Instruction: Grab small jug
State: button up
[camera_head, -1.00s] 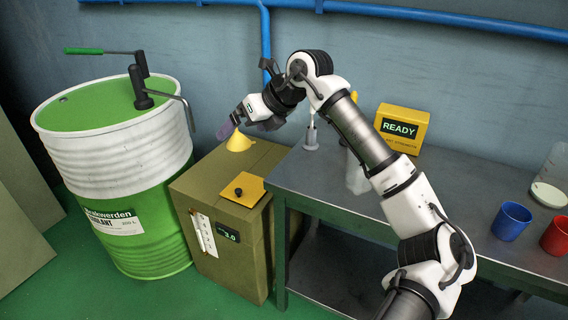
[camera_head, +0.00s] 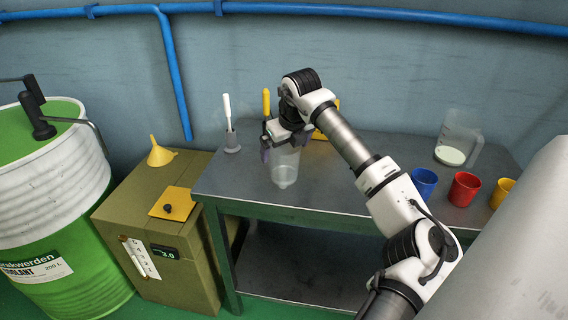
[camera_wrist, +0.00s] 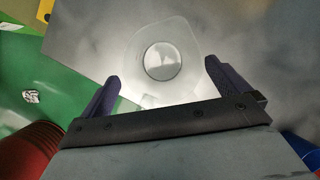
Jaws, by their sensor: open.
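The small jug (camera_head: 285,168) is a clear, empty-looking vessel standing on the left part of the grey metal table. In the wrist view the jug (camera_wrist: 187,42) is seen from above, with a round bottom, just ahead of and between my fingers. My gripper (camera_head: 283,147) is at the jug's upper part, with its dark purple fingers spread. In the wrist view my gripper (camera_wrist: 161,72) is open, one finger on either side of the near side of the jug. Contact cannot be told. The arm hides part of the jug's top.
A larger clear jug (camera_head: 462,128) with white contents stands at the table's (camera_head: 330,190) back right. Blue (camera_head: 423,184), red (camera_head: 464,189) and yellow (camera_head: 502,191) cups stand at the right. A brush holder (camera_head: 232,142) stands behind left. A yellow funnel (camera_head: 160,154) tops the box (camera_head: 125,200).

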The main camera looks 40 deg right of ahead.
jog(key=shift+p+x, duration=0.8)
jog(key=shift+x, duration=1.9)
jog(key=shift+s+d, duration=0.15)
jog(key=shift+d, duration=0.05)
jog(key=c, duration=1)
jog(key=shift+c, duration=0.2)
jog(key=shift+r, duration=0.15)
notch_tip(320, 180, up, 20)
jog(key=b, duration=0.2)
